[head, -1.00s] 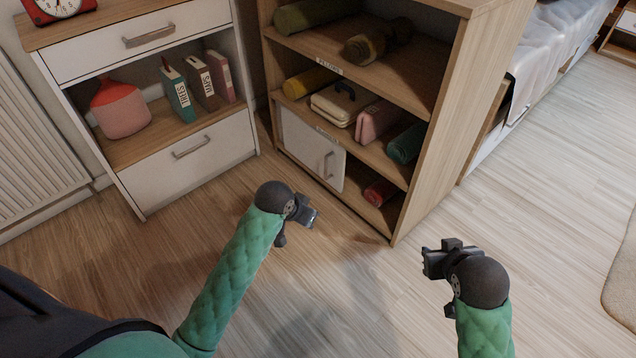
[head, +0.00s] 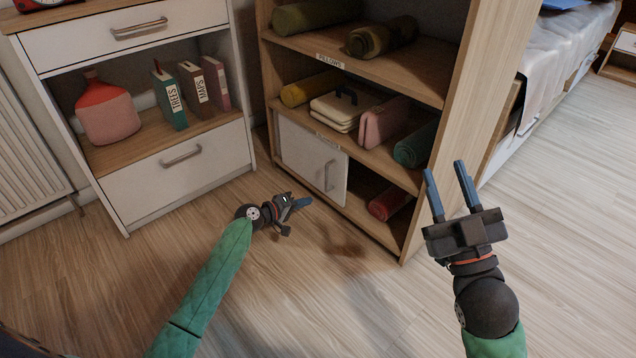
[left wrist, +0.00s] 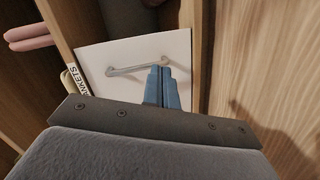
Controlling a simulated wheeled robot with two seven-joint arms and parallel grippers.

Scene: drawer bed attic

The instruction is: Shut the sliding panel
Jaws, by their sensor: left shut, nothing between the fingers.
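The white sliding panel (head: 309,160) with a grey bar handle (head: 329,176) covers the left part of the shelf unit's bottom compartment. The right part is open and shows a red roll (head: 389,203). My left gripper (head: 307,202) is shut and empty, low in front of the panel. In the left wrist view the panel (left wrist: 130,62) and its handle (left wrist: 135,68) lie beyond the blue fingertips (left wrist: 162,70), which overlap the handle's end in the picture. I cannot tell whether they touch. My right gripper (head: 447,182) is open and empty, right of the shelf unit, fingers pointing up in the picture.
The wooden shelf unit (head: 463,110) holds rolls and small cases on its upper shelves. A white drawer cabinet (head: 170,185) stands to the left, with a radiator (head: 27,150) beyond it. A bed (head: 550,75) is at the back right. The floor in front is clear.

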